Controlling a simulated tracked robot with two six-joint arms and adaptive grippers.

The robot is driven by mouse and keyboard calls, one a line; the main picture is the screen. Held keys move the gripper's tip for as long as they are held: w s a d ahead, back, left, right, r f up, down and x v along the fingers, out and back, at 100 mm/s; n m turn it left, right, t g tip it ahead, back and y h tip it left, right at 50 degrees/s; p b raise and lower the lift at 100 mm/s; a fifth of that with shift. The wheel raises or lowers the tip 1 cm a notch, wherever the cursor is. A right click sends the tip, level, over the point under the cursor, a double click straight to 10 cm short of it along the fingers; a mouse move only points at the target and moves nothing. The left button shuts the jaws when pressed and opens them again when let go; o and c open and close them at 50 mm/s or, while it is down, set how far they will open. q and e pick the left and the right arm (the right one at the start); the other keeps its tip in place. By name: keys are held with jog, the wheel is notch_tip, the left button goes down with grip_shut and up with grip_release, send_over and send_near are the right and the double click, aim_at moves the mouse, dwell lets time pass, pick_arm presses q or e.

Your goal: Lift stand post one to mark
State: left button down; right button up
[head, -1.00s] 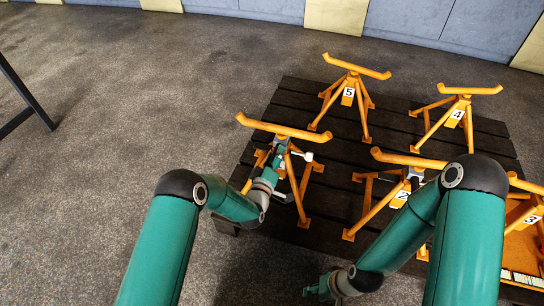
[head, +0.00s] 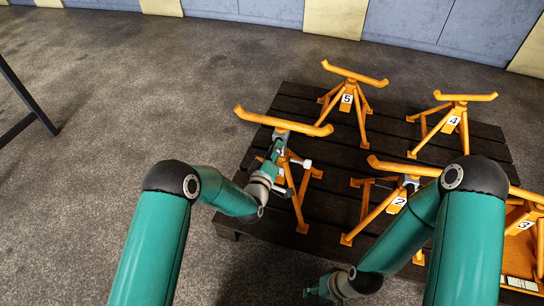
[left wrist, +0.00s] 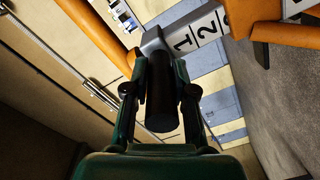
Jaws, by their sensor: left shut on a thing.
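Stand one is the orange stand at the left of the dark slatted platform. Its top bar (head: 285,122) sits above its splayed legs (head: 300,205), with a short grey piece of post showing under the bar. In the left wrist view the grey post (left wrist: 193,37) carries the marks 1 and 2. My left gripper (head: 270,163) is at this post, its fingers on either side of a black cylindrical handle (left wrist: 162,95) and shut on it. My right gripper (head: 318,289) hangs low over the floor in front of the platform, too small to judge its fingers.
Stands five (head: 347,98), four (head: 453,120), two (head: 398,200) and three (head: 524,225) stand on the same platform (head: 300,98). My right arm passes in front of stands two and three. The floor (head: 130,100) at the left is open.

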pick_arm(q)
jog(key=r, duration=0.3)
jog(key=r+p, duration=0.1)
jog(key=r, duration=0.2)
jog(key=shift+w+r, duration=0.2)
jog(key=shift+r, duration=0.2)
pick_arm(e)
jog(key=shift+r, duration=0.95)
pick_arm(q)
jog(key=c, duration=0.9)
grip_release()
jog(key=shift+f, duration=0.15)
jog(key=shift+c, duration=0.2)
jog(key=shift+s+f, duration=0.1)
jog(key=shift+s+a+f, duration=0.1)
jog(key=shift+s+a, duration=0.05)
jog(key=shift+s, duration=0.3)
jog(key=v, duration=1.1)
pick_arm(e)
jog(key=shift+s, duration=0.15)
